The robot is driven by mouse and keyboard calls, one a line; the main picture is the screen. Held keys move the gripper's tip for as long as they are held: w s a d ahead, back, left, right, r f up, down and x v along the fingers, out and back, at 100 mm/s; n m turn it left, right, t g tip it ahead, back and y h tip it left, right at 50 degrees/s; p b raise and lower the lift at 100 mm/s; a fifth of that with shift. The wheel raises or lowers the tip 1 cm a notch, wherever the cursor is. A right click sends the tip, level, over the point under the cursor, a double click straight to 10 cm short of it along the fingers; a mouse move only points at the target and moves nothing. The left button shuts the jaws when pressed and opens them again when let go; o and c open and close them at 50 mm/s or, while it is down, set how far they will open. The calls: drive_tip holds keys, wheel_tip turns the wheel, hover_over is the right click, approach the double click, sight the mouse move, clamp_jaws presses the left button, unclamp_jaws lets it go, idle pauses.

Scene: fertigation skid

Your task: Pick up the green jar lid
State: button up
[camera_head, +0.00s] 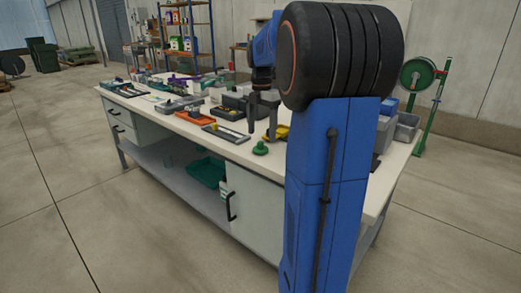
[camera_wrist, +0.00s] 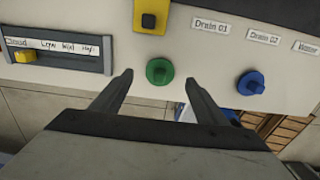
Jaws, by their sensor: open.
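The green jar lid (camera_wrist: 160,71) is a round green piece with a raised knob, lying near the front edge of the workbench. In the head view the green lid (camera_head: 261,149) sits at the bench's front edge, just below my gripper (camera_head: 262,120). In the wrist view my gripper (camera_wrist: 158,86) is open and empty. Its two dark fingers point toward the lid, which shows between and slightly beyond their tips. The fingers appear apart from the lid.
A blue knob (camera_wrist: 250,83) lies to the right of the lid and a yellow block (camera_wrist: 151,16) beyond it. A labelled slider panel (camera_wrist: 58,48) is at left. A green tray (camera_head: 207,171) rests on the lower shelf. The bench edge is close to the lid.

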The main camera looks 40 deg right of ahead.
sight(260, 142)
drive_tip(key=shift+s+a+f, duration=0.1)
drive_tip(key=shift+a+f, duration=0.1)
drive_tip(key=shift+f, duration=1.1)
drive_tip(key=shift+a+f, duration=0.15)
drive_tip(key=shift+f, duration=1.1)
drive_tip(key=c, duration=1.1)
